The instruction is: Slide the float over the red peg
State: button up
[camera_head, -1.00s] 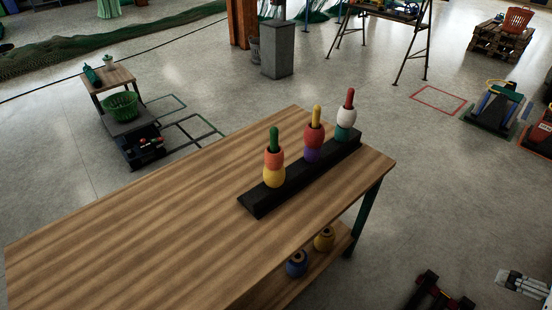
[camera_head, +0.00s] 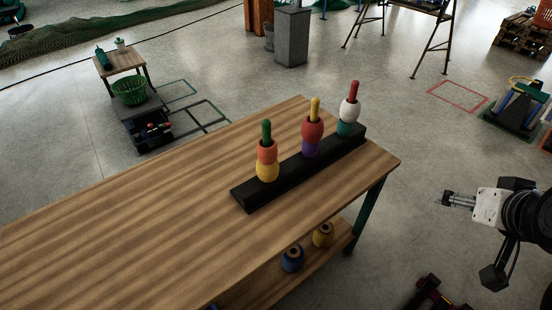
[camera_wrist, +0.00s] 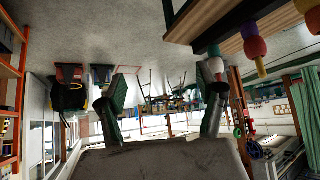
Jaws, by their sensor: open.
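The red peg (camera_head: 355,87) stands at the far right end of a black base (camera_head: 285,178) on the wooden table. It carries a white float (camera_head: 349,110) above a teal float (camera_head: 344,129), and its top shows bare. Two loose floats lie on the lower shelf: a blue one (camera_head: 292,259) and a yellow one (camera_head: 323,235). Which float the task means cannot be told. My gripper (camera_head: 445,199) is open and empty, to the right of the table and clear of it. In the wrist view my gripper (camera_wrist: 165,95) has its fingers apart, and the scene appears upside down.
The green peg (camera_head: 266,129) holds orange and yellow floats. The yellow peg (camera_head: 315,105) holds red and purple floats. The tabletop (camera_head: 130,235) is clear on the left. A table leg (camera_head: 368,212) stands near the shelf's right end.

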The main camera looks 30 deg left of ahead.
jog(key=w+a+f+n+y, duration=0.1)
jog(key=w+a+n+y, duration=0.1)
jog(key=w+a, duration=0.5)
jog(key=n+y+b, duration=0.3)
jog(key=n+y, duration=0.3)
send_near(271, 151)
jog(key=w+d, duration=0.1)
jog(key=w, duration=0.7)
jog(key=shift+g+y, duration=0.4)
jog(key=shift+y, duration=0.1)
jog(key=s+a+f, duration=0.2)
jog(key=s+a, duration=0.1)
jog(key=s+a+f, duration=0.1)
jog(key=a, duration=0.1)
jog(key=shift+s, duration=0.4)
jog(key=shift+a+f, duration=0.1)
jog(key=shift+b+x, duration=0.6)
jog(key=shift+x, duration=2.95)
jog(key=shift+w, duration=0.15)
jog(key=c, duration=1.4)
jog(key=p, duration=0.3)
jog(key=shift+r, duration=0.4)
